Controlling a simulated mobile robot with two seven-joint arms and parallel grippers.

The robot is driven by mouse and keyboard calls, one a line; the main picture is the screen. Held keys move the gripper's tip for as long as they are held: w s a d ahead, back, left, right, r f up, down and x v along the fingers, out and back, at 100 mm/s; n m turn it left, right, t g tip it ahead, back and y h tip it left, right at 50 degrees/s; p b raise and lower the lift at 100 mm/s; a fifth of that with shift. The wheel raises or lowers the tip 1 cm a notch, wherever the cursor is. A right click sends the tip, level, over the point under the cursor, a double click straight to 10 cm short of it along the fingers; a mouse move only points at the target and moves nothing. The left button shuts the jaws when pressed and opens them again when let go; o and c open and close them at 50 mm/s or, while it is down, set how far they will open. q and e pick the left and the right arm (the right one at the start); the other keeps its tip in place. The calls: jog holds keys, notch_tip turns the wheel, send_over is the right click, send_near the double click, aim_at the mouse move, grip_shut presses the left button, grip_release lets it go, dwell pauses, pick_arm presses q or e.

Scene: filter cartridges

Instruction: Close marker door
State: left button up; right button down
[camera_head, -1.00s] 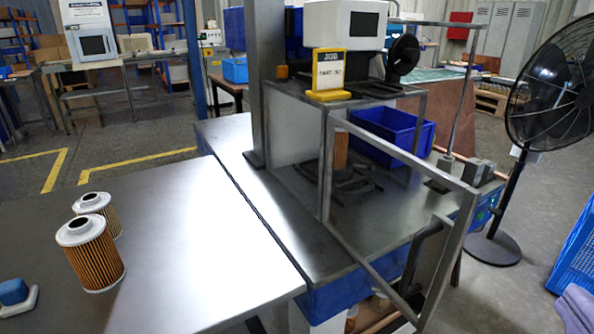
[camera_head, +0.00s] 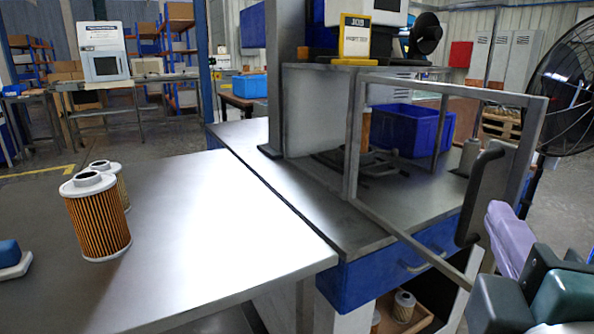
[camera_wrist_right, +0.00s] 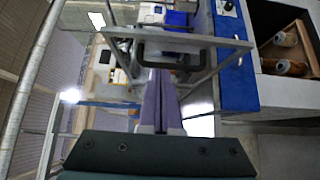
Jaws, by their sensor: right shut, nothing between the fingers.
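The marker door is a grey metal frame with a clear pane (camera_head: 447,84), standing swung open from the marker enclosure (camera_head: 315,110). Its black bar handle (camera_head: 480,192) is on the free side. My right gripper (camera_head: 495,212) has its purple fingers shut and empty, just right of the handle in the head view. In the right wrist view the shut fingers (camera_wrist_right: 160,78) point at the door, with the dark handle (camera_wrist_right: 185,40) beyond their tips. I cannot tell whether they touch it. My left gripper is not in view.
A filter cartridge (camera_head: 97,222) stands on the left table (camera_head: 215,235), with another behind it. A blue bin (camera_head: 408,128) sits at the back of the marker bench. A yellow sign (camera_head: 355,38) stands on the enclosure. A black fan (camera_head: 567,85) is at the right.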

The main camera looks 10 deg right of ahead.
aim_at(507, 188)
jog(key=w+d, duration=0.1)
jog(key=d, duration=0.1)
jog(key=w+d, duration=0.2)
jog(key=shift+d+p, duration=0.1)
jog(key=shift+p, duration=0.3)
jog(key=shift+w+d, duration=0.2)
jog(key=shift+d, duration=0.15)
